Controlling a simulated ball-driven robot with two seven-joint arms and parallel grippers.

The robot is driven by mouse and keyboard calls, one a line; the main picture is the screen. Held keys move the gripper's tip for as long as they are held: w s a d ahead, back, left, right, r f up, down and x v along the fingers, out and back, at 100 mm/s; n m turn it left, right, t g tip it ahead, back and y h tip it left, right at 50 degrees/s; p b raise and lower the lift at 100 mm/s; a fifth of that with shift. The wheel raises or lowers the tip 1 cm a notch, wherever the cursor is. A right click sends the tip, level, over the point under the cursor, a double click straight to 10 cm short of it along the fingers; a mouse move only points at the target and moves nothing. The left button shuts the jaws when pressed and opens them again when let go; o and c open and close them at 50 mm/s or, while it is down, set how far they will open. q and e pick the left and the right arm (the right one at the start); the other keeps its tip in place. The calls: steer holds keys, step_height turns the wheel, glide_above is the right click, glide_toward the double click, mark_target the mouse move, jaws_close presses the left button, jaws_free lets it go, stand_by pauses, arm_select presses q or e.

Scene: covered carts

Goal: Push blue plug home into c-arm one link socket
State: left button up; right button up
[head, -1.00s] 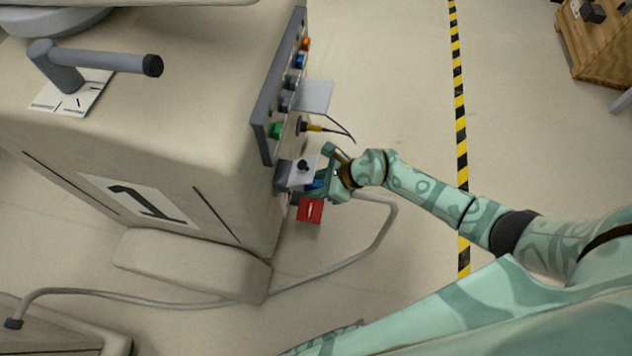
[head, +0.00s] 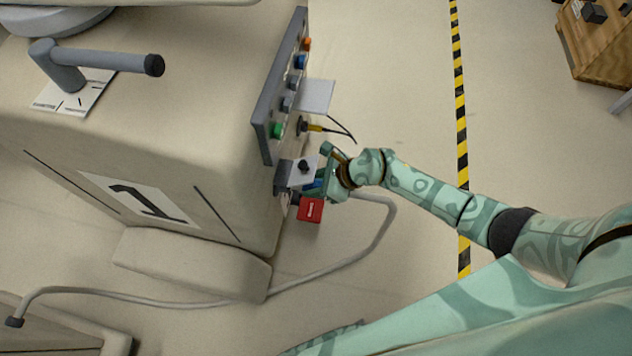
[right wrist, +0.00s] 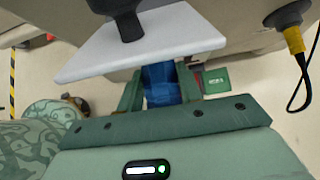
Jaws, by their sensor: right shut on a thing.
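The cart marked 1 (head: 140,200) stands at the left, with a grey connector panel (head: 270,110) on its right side. My right gripper (head: 322,182) is at the panel's lower end and is shut on the blue plug (head: 313,184). In the right wrist view the blue plug (right wrist: 160,84) sits between the two fingers, below a white plate (right wrist: 140,45) with a black knob. The plate and cart edge hide the plug's front end and the link socket's mouth, so I cannot tell how deep the plug sits. My left gripper is out of view.
A red tag (head: 310,209) hangs beside the gripper. A grey cable (head: 385,235) loops from there across the floor. A yellow plug (head: 315,127) with a black lead sits just above. Open floor and a striped tape line (head: 461,130) lie to the right.

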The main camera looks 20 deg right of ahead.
steer(key=shift+w+a+r, duration=0.1)
steer(key=shift+w+a, duration=0.4)
steer(key=shift+a, duration=0.25)
steer(key=shift+w+a, duration=0.5)
steer(key=shift+a, duration=0.25)
steer(key=o, duration=1.1)
steer(key=shift+o, duration=0.4)
steer(key=shift+a, duration=0.15)
arm_select(q)
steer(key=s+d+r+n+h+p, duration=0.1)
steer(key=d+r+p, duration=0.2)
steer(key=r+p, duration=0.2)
steer(key=p, duration=0.2)
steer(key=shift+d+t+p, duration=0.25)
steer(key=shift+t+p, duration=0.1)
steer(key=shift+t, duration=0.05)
arm_select(e)
steer(key=v, duration=1.6)
steer(key=shift+s, duration=0.1)
